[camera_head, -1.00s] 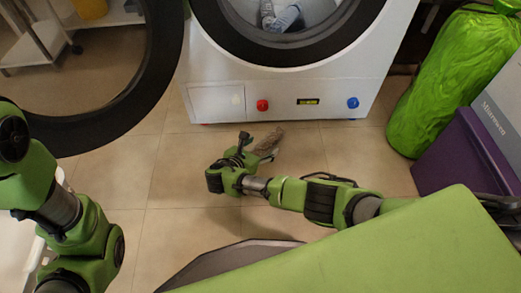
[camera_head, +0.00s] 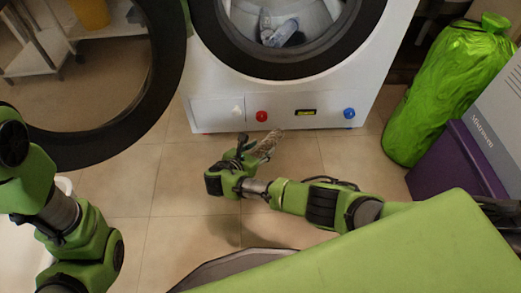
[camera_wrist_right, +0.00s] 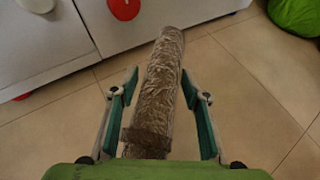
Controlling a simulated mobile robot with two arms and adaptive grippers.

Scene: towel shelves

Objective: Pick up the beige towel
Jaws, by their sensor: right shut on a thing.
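The beige towel (camera_head: 267,145) is a rolled, brownish-beige tube. In the right wrist view the towel (camera_wrist_right: 160,80) lies lengthwise between the fingers and sticks out past their tips, towards the washing machine. My right gripper (camera_head: 251,150) is shut on it in front of the washing machine; the two fingers (camera_wrist_right: 159,78) flank the roll in the right wrist view. The towel's near end shows close to the palm. My left arm (camera_head: 65,225) stands at the left edge of the head view; its gripper is not visible.
The white washing machine (camera_head: 220,85) stands ahead, with its round door (camera_head: 165,60) open to the left and bluish-grey cloth (camera_head: 283,33) inside. A green bag (camera_head: 440,90) and a purple box (camera_head: 455,165) stand at the right. Tiled floor (camera_head: 180,180) is clear.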

